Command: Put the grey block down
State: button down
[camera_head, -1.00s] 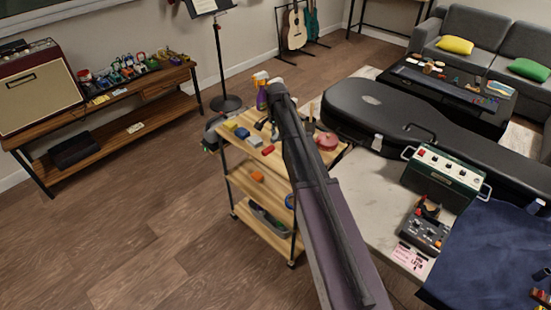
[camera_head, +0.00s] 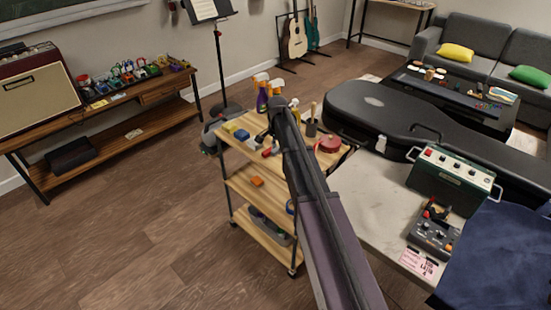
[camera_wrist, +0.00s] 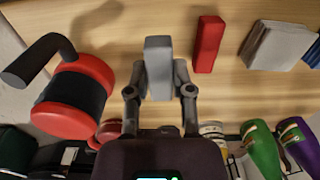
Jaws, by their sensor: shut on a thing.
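The grey block (camera_wrist: 158,55) is upright in the wrist view, between the two fingers of my gripper (camera_wrist: 160,80), which is shut on it. Under it is the wooden top of the cart (camera_wrist: 232,82). I cannot tell whether the block touches the wood. In the head view my arm reaches over the cart (camera_head: 262,189) and hides the block and most of the gripper.
A red block (camera_wrist: 208,44) lies just right of the held block. A pale grey stack (camera_wrist: 278,46) is farther right. A red-and-black spool (camera_wrist: 72,98) stands left. Spray bottles (camera_head: 262,98) stand at the cart's back. Bare wood shows between these things.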

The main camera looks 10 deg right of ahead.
aim_at(277, 160)
jog(key=shift+f, duration=0.1)
jog(key=shift+f+b, duration=1.8)
jog(key=shift+b, duration=0.1)
jog(key=shift+f, duration=0.15)
jog(key=c, duration=0.5)
grip_release()
jog(key=shift+r, duration=0.2)
notch_tip(277, 160, up, 12)
jog(key=p, duration=1.2)
